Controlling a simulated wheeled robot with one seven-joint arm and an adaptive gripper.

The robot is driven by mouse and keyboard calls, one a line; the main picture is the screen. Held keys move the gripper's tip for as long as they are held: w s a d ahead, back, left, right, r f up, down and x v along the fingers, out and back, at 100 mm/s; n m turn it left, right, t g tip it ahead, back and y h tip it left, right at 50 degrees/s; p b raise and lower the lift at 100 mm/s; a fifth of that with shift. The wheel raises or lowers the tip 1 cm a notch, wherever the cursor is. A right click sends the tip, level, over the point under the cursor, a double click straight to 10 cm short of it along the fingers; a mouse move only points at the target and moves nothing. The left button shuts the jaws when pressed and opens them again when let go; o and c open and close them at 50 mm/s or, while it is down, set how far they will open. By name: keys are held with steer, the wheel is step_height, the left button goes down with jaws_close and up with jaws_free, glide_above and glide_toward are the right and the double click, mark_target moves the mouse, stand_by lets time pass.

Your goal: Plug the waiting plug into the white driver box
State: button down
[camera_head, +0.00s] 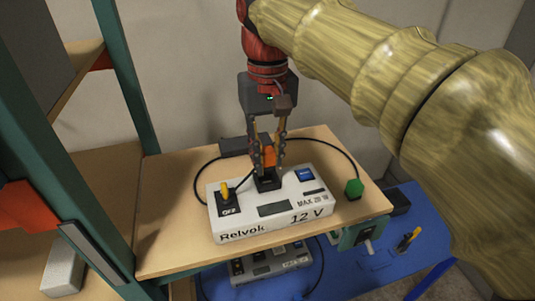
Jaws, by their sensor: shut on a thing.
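The white driver box (243,226), marked "Relvok", "12 V" and "MAX", lies on a wooden shelf. It has a yellow lever (225,190) above an "OFF" label, a dark display and a blue panel. My gripper (268,163) points down over the back middle of the box and is shut on an orange plug (269,156). A black socket-like block (267,182) is directly below the plug. I cannot tell whether the plug is seated in it; the fingers partly hide the contact. A green plug (353,188) on a black cable lies right of the box.
A black adapter (235,147) sits at the shelf's back, with cables looping both ways. A teal post (125,75) rises at left. My arm covers the upper right.

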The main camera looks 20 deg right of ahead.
mark_target(268, 169)
steer(key=shift+s+f+b, duration=0.1)
steer(key=shift+f+b, duration=1)
steer(key=shift+f, duration=1.3)
stand_by(3.1)
steer(key=c, duration=1.6)
jaws_free()
steer(key=shift+f, duration=0.15)
steer(key=shift+o, duration=0.5)
steer(key=shift+r, duration=0.25)
steer(key=shift+o, duration=0.9)
steer(key=o, duration=0.4)
steer(key=shift+c, duration=0.2)
steer(key=shift+o, duration=0.6)
steer(key=shift+r, duration=0.15)
steer(key=shift+r+p, duration=2.55)
steer(key=shift+r, duration=0.4)
